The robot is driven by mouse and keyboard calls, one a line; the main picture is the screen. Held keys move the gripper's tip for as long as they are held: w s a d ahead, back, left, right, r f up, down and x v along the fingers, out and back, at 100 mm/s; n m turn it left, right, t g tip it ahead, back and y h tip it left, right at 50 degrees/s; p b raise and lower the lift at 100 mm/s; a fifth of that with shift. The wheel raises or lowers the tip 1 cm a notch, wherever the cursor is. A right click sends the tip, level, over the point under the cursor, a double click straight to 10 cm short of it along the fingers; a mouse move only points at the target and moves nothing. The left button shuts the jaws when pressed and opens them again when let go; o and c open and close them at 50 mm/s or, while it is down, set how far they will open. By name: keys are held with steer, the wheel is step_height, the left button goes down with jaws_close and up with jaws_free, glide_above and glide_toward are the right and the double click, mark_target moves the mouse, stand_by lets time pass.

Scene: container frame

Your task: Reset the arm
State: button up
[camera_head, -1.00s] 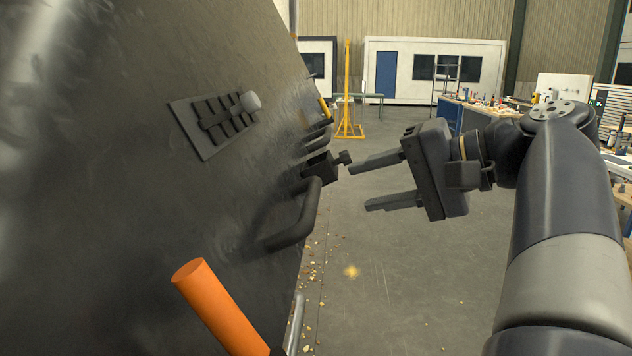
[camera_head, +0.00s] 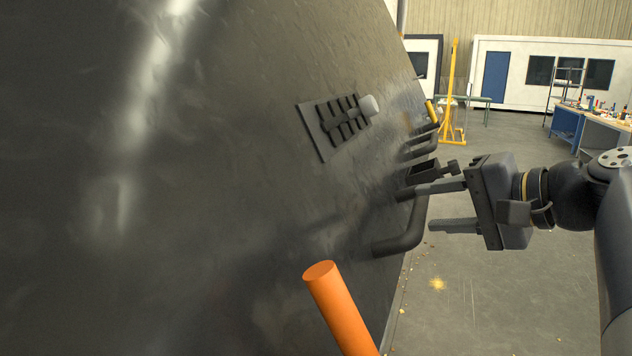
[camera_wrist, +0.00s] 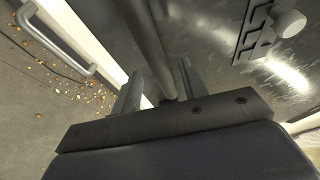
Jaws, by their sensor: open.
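My gripper (camera_head: 415,209) is open at the right of the dark panel, with its two fingers pointing left toward a dark bar handle (camera_head: 409,238). In the head view the upper finger overlaps the handle's upper part and the lower finger ends just right of it. In the wrist view a grey bar (camera_wrist: 152,45) runs between the two fingers of my gripper (camera_wrist: 163,72). The fingers are not closed on it. Whether either finger touches the bar cannot be told.
The large dark metal panel (camera_head: 230,190) fills the left. Debris lies on the floor (camera_head: 500,300), which is open at right.

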mark_target(419, 209)
steer(key=shift+x, duration=1.85)
steer(key=shift+f, duration=0.1)
